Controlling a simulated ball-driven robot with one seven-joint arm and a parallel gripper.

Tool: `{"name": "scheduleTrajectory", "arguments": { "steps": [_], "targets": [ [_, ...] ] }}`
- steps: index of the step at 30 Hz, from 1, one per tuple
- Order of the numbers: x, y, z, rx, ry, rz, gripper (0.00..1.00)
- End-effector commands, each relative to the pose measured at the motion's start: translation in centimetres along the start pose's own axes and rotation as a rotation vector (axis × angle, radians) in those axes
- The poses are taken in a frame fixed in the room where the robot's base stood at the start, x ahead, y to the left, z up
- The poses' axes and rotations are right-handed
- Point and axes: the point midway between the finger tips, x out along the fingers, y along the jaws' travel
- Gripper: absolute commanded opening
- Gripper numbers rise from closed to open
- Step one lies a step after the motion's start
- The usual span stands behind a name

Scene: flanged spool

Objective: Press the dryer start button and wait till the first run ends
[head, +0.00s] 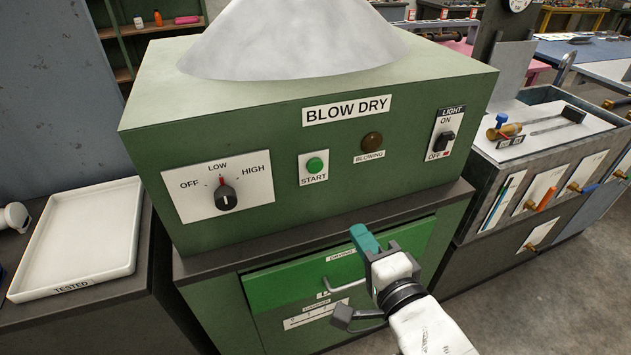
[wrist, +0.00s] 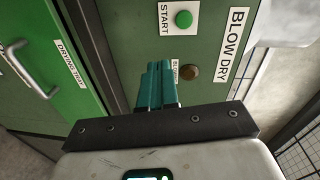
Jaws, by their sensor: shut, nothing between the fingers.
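The dryer (head: 270,130) is a green box labelled BLOW DRY. Its green start button (head: 315,166) sits on a white START plate, and it also shows in the wrist view (wrist: 184,19). Right of it is the round BLOWING lamp (head: 372,140), dark brown and looking unlit; the wrist view shows the lamp too (wrist: 191,73). The speed knob (head: 226,198) points about at LOW. The light switch (head: 443,142) is at the right. My gripper (head: 364,237), with teal fingers, is shut and empty, below and right of the start button and apart from it; its fingers (wrist: 157,80) point toward the panel.
Below the dryer is a green drawer (head: 290,275) with a metal handle, labelled as a drying tray. A white TESTED tray (head: 80,240) lies at the left. A grey bench (head: 540,140) with tools and valves stands at the right. The space before the button panel looks clear.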

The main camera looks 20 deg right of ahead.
Motion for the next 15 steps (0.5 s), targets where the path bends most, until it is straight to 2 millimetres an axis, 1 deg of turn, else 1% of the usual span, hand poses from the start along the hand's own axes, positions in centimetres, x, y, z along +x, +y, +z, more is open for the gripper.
{"name": "scheduleTrajectory", "arguments": {
  "steps": [1, 3, 6, 15],
  "targets": [
    [0.1, -1.0, 0.3, 0.037, -0.006, -0.036, 0.00],
    [0.1, -2.0, 0.6, 0.079, -0.014, -0.074, 0.00],
    [0.1, -2.8, 0.8, 0.113, -0.021, -0.103, 0.00],
    [0.1, -3.0, 0.8, 0.123, -0.023, -0.111, 0.00]
  ]
}}
